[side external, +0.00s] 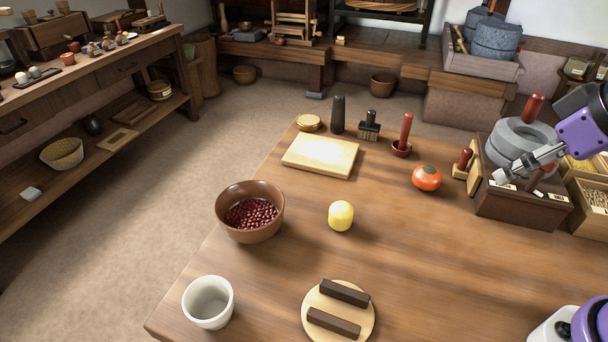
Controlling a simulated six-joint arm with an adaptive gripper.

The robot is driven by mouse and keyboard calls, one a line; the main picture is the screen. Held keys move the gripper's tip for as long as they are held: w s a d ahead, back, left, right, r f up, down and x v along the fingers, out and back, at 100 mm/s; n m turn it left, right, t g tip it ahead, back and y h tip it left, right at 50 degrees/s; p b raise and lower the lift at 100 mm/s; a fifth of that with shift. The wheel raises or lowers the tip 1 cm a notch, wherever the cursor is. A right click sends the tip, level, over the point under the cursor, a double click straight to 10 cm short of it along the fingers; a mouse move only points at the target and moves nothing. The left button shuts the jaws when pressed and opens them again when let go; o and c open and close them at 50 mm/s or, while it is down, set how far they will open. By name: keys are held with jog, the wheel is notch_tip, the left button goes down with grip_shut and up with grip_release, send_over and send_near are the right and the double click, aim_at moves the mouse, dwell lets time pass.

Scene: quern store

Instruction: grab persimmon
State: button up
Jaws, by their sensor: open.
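The persimmon (426,179), orange with a green calyx on top, sits on the wooden table toward the back right. My gripper (506,178) comes in from the right edge, with its fingertips to the right of the persimmon and clear of it. It is open, and I see nothing between its fingers. It appears in front of the dark wooden box with the grey stone quern (520,137); I cannot tell how far above the box it is.
A red-handled tool (404,136) and a small wooden stamp (463,162) stand close to the persimmon. The table's middle right is clear.

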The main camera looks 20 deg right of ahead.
jog(key=shift+w, duration=0.1)
jog(key=n+g, duration=0.2)
send_near(432, 171)
jog(key=shift+g+y, duration=0.3)
jog(key=x, duration=0.4)
jog(key=shift+w+d+f, duration=0.15)
jog(key=shift+w+d, duration=0.05)
jog(key=shift+w, duration=0.1)
jog(key=x, duration=0.6)
jog(key=shift+w, duration=0.1)
jog(key=c, duration=1.2)
